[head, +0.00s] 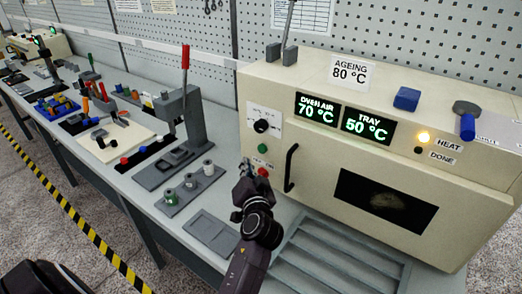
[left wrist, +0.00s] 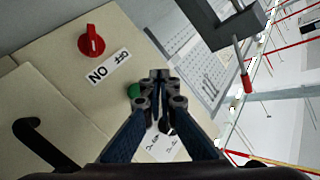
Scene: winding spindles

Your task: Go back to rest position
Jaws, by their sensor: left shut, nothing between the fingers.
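My left gripper (head: 241,186) is in front of the lower left part of the cream ageing oven (head: 290,95), near its red knob (head: 263,172) and green button (head: 262,148). In the left wrist view its fingers (left wrist: 158,76) are together with nothing between them. The red knob (left wrist: 92,42) with an ON/OFF label is beside them, and the green button (left wrist: 133,90) is partly hidden behind the fingers. I cannot tell whether the fingertips touch the panel. My right gripper is not in view.
The oven's black door handle (head: 291,168) is close to the right of my left gripper. A grey press with a red lever (head: 185,57), a spindle holder (head: 190,190) and a grey slatted tray (head: 335,262) are on the bench. The floor in front, beyond the striped line (head: 72,212), is clear.

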